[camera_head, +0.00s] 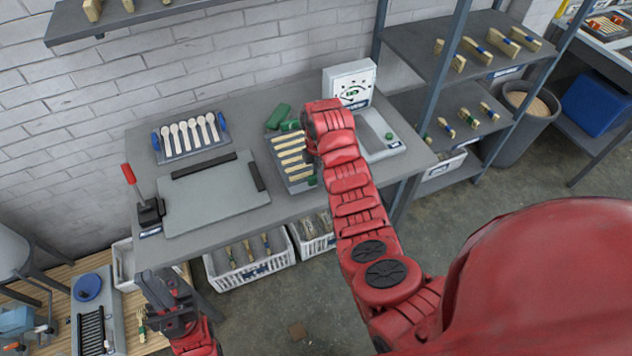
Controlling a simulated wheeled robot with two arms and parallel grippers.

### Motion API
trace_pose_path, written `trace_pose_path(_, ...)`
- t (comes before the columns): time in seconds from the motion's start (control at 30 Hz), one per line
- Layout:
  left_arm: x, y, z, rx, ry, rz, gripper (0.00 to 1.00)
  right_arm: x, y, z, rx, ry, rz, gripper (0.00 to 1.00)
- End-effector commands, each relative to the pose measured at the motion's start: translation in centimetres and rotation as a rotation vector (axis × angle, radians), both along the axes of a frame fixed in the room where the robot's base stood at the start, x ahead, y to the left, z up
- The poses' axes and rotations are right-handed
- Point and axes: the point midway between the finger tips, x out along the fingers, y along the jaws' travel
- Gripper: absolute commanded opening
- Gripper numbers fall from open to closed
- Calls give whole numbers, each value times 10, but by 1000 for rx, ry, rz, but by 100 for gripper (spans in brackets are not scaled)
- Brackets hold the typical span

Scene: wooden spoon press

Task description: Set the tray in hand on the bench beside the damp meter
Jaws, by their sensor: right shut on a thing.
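The damp meter (349,84), a white box with a dial, stands at the back right of the grey bench (235,100); a pale plate (378,150) lies in front of it. My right gripper (308,150) is shut on a grey tray (299,187) with green handles, holding several pale wooden pieces (290,153). The tray is just left of the meter, over the bench; I cannot tell whether it touches the top. My arm hides its right side. My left gripper (172,306) is low at the bench's front left, apart from the tray; its jaws are unclear.
A tray with blue handles (189,153) holding several spoons lies at the back left. A grey board (215,200) and a red-handled lever tool (148,205) occupy the bench's front left. A green object (278,115) lies behind the held tray. Shelves (455,75) stand right.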

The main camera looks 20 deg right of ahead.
Motion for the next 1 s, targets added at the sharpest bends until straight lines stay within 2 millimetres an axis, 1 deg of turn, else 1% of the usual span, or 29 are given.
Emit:
trace_pose_path(0.03,0,0,3,0,0,0,0,4,2,3,1,-1,2,0)
trace_pose_path(0.1,0,0,3,0,0,0,0,6,3,2,1,1,4,0)
trace_pose_path(0.33,0,0,9,0,0,0,0,9,3,-3,-1,0,4,0)
trace_pose_path(0.47,0,0,19,0,0,0,0,7,3,-16,0,4,4,0)
trace_pose_path(0.6,0,0,24,0,0,0,0,7,4,-29,1,3,3,0)
trace_pose_path(0.73,0,0,24,0,1,0,0,8,3,-35,-1,0,4,0)
trace_pose_path(1.0,0,0,20,0,0,0,0,8,3,-38,-1,-1,4,0)
